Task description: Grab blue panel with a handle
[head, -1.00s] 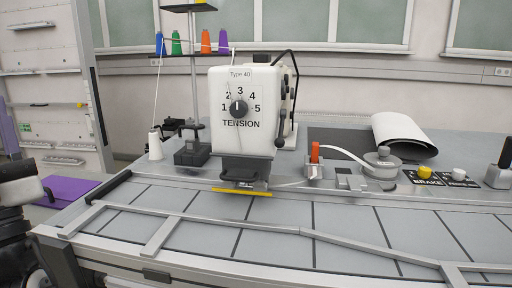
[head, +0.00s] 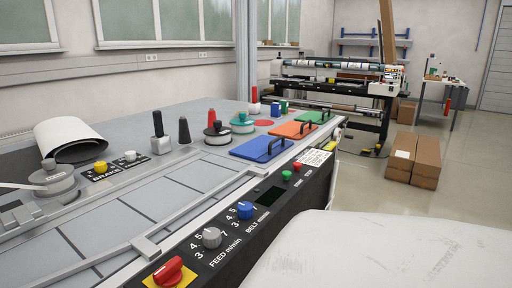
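The blue panel (head: 254,148) lies flat on the table near its right front edge, with a dark handle (head: 279,146) standing up on its right side. An orange panel (head: 290,130) and a green panel (head: 313,117), each with a similar dark handle, lie behind it in a row towards the table's far right corner. My gripper is not seen in the head view now.
The table front carries a red knob (head: 168,270), a grey knob (head: 211,238) and a blue knob (head: 245,210). Cardboard boxes (head: 413,158) stand on the open floor at right. A large whitish surface (head: 390,255) fills the lower right.

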